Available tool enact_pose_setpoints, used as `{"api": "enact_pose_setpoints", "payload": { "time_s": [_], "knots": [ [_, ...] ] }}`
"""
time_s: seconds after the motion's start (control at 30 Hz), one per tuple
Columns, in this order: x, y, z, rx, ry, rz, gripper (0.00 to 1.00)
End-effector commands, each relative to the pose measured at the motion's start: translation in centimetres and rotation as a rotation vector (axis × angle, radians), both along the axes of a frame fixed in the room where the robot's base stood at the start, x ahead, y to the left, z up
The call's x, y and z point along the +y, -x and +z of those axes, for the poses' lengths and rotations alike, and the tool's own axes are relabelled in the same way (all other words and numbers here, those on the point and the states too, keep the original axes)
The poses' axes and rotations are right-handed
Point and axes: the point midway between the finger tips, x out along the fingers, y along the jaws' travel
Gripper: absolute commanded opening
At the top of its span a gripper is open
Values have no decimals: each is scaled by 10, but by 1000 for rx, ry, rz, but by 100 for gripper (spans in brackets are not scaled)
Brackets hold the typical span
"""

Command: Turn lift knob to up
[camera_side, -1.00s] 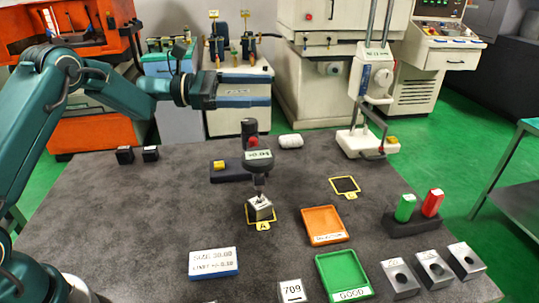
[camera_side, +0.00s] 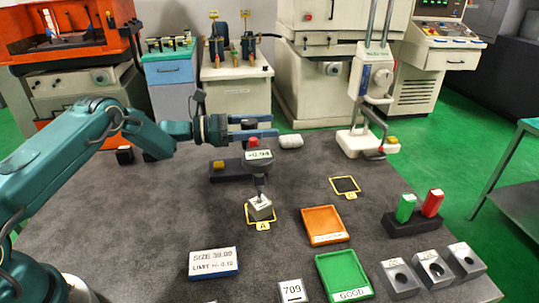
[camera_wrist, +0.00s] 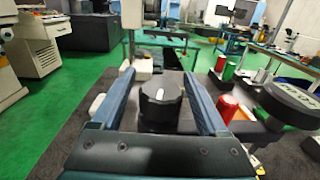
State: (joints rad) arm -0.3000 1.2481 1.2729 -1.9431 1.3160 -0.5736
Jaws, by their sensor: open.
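My gripper (camera_side: 272,126) is open, its two fingers lying level above the table. In the wrist view my gripper (camera_wrist: 160,78) has one finger on each side of a black round knob (camera_wrist: 161,102) with a white pointer mark. Gaps show between knob and fingers. In the side view the knob (camera_side: 249,124) is partly hidden by the fingers. A gauge with a small display (camera_side: 259,156) and a red button (camera_side: 253,142) stands just below the fingers. Under its tip a metal block (camera_side: 260,208) rests on the square marked A. The knob's setting words are not legible.
An orange tray (camera_side: 325,239) and a green tray (camera_side: 343,293) lie in front. Green and red pegs (camera_side: 432,203) stand in a dark holder at right. A white device (camera_side: 374,78) on posts stands at the back right. The table's left middle is clear.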

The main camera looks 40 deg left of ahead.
Motion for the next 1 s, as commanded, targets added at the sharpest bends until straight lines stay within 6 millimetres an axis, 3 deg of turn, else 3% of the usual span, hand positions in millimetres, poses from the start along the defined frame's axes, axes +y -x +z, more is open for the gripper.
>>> {"api": "enact_pose_setpoints", "payload": {
  "time_s": [0.17,0.2,0.4,0.73,1.0],
  "knots": [
    [0,0,0,0,0,0,77],
    [0,0,0,0,0,0,73],
    [0,0,0,-1,-1,0,0],
    [0,0,1,-1,-1,37,0],
    [2,-3,1,0,1,179,0]
  ]
}}
